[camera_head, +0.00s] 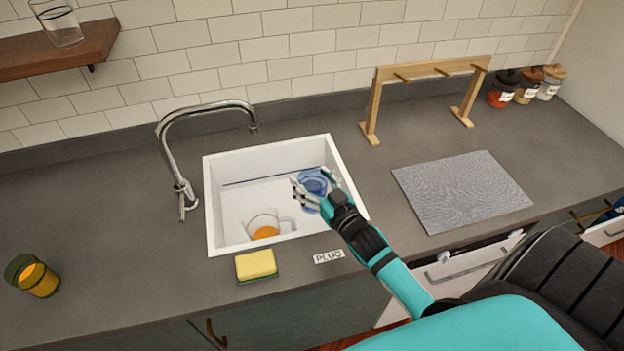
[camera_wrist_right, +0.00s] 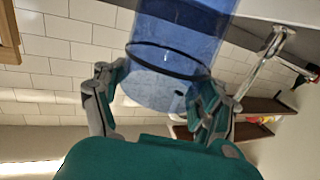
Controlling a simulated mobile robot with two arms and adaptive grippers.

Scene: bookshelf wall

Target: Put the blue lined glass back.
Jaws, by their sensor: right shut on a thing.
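The blue glass (camera_head: 314,183) is at the right side of the white sink (camera_head: 213,205) in the head view. My right gripper (camera_head: 311,180) is shut on it, with a finger on each side. In the right wrist view the see-through blue glass (camera_wrist_right: 170,88) sits between the two fingers of my right gripper (camera_wrist_right: 165,92), and a dark line runs around it. Whether it touches the sink is unclear. The left gripper is not in view.
A clear mug (camera_head: 263,220) with something orange stands in the sink. A sponge (camera_head: 256,265), a faucet (camera_head: 180,160), an amber glass (camera_head: 38,278), a wooden rack (camera_head: 375,100) and a grey mat (camera_head: 462,190) surround it. A wooden shelf (camera_head: 65,55) holds a clear glass (camera_head: 58,22).

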